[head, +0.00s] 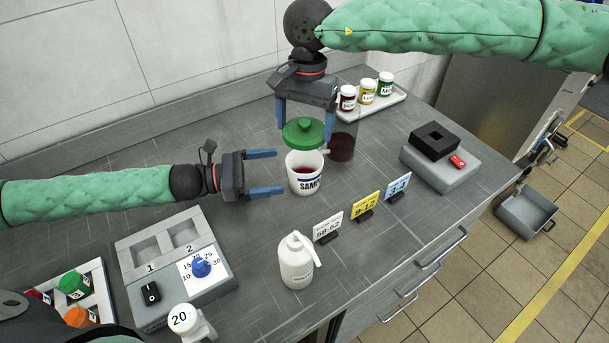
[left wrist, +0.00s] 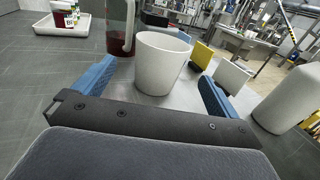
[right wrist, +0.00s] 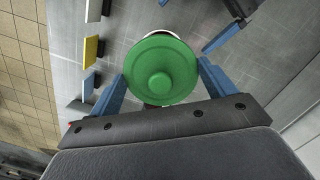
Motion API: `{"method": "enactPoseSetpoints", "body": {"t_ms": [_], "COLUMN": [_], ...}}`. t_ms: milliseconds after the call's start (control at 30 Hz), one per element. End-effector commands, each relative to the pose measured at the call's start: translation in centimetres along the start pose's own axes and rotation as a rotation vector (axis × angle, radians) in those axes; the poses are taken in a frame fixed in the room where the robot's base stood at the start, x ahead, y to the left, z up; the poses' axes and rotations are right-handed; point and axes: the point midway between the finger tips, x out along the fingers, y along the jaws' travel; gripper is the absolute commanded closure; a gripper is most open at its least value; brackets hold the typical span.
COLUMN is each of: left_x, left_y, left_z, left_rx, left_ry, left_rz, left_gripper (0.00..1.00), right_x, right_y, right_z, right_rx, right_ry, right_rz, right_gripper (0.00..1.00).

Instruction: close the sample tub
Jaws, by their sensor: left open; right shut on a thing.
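The sample tub (head: 304,184) is a white cup marked "SAMP…" with dark red contents, standing upright and uncovered on the bench. It also shows in the left wrist view (left wrist: 160,65), between and ahead of the fingers. My right gripper (head: 306,120) points down, shut on the green lid (head: 303,133), held above and slightly behind the tub's rim, apart from it. In the right wrist view the lid (right wrist: 160,68) hides most of the tub. My left gripper (head: 281,172) is open and level, its fingertips close to the tub's left side; contact cannot be told.
A clear jug with red liquid (head: 343,147) stands right behind the tub. Number cards (head: 328,228) and a white pump bottle (head: 297,262) stand in front. A tray of small jars (head: 372,105) is at the back right. A grey control box (head: 172,268) is front left.

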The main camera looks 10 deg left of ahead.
Motion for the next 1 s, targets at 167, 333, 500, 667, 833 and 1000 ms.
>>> {"method": "enactPoseSetpoints", "body": {"t_ms": [167, 333, 500, 667, 833, 1000], "left_x": [2.1, 4.0, 5.6, 6.2, 6.3, 6.3], "left_y": [0.0, 0.0, 0.0, -0.1, -0.1, -0.1], "left_z": [0.1, 0.1, 0.1, 0.0, 0.0, 0.0], "left_rx": [0.000, 0.001, 0.000, -0.001, 0.000, 0.000], "left_ry": [-0.002, -0.001, -0.001, -0.001, 0.000, 0.000], "left_rz": [-0.002, -0.002, -0.001, -0.002, -0.001, -0.001], "left_gripper": [0.03, 0.03, 0.03, 0.03, 0.03, 0.08], "right_x": [0.0, 0.0, 0.0, 0.0, 0.0, 0.0], "right_y": [0.0, 0.0, 0.0, 0.0, 0.0, 0.0], "right_z": [0.0, 0.0, 0.0, 0.0, 0.0, 0.0], "right_rx": [0.000, 0.000, 0.000, 0.000, 0.000, 0.000], "right_ry": [0.000, 0.000, 0.000, 0.000, 0.000, 0.000], "right_rz": [0.000, 0.000, 0.000, 0.000, 0.000, 0.000], "right_gripper": [0.39, 0.39, 0.39, 0.39, 0.39, 0.39]}}
